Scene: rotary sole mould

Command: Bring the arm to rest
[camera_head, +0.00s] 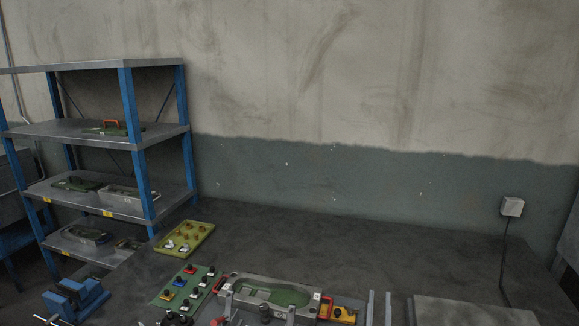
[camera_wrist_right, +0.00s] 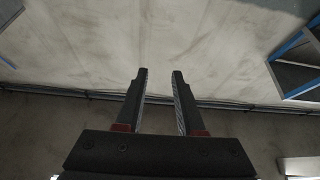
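My right gripper (camera_wrist_right: 160,74) is open and empty in the right wrist view, its two dark fingers parallel with a clear gap between them. It points at a bare wall. I cannot clearly make out either gripper in the head view. A grey mould with a green sole-shaped cavity (camera_head: 285,296) lies at the bottom middle of the head view.
A blue and grey shelf (camera_head: 148,170) holds more moulds at the left. A yellow tray (camera_head: 206,229), a green board with coloured knobs (camera_head: 166,299) and a blue vise (camera_head: 76,298) stand near it. A grey plate (camera_head: 470,312) lies at front right. The rear tabletop is clear.

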